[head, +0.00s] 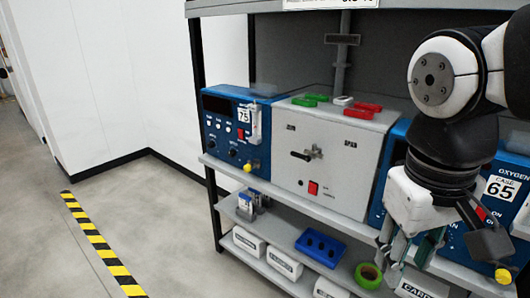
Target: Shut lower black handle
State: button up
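A black handle (300,156) sticks out to the left from the front of the grey box (335,185) in the middle of the upper shelf. A grey metal fitting (315,151) is beside it on its right. The handle looks about level, and I cannot tell from this view whether it is open or shut. My gripper (408,258) hangs at the right, pointing down, well to the right of and below the handle. Its fingers look apart, with nothing clearly between them. My arm covers part of the blue unit on the right.
A blue unit (222,138) with a yellow knob stands left of the grey box. Green (310,100) and red (362,110) pieces lie on the box. The lower shelf holds a blue tray (320,247), a green roll (368,275) and white boxes. Floor at left is clear.

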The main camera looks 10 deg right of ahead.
jog(key=w+d+g+h+b, duration=0.15)
jog(key=w+h, duration=0.25)
jog(key=w, duration=1.1)
jog(key=n+t+h+b, duration=0.2)
jog(key=n+t+h, duration=0.2)
jog(key=t+h, duration=0.55)
send_near(295, 155)
jog(key=w+d, duration=0.1)
jog(key=d, duration=0.2)
jog(key=w+d+g+h, duration=0.1)
jog(key=w+d, duration=0.1)
jog(key=d, duration=0.1)
jog(key=w+d+g, duration=0.1)
jog(key=w+d, duration=0.1)
jog(key=d, duration=0.1)
jog(key=shift+w+d+f+h, duration=0.1)
jog(key=shift+f+h, duration=0.2)
jog(key=shift+h, duration=0.05)
jog(key=shift+c, duration=0.3)
grip_shut()
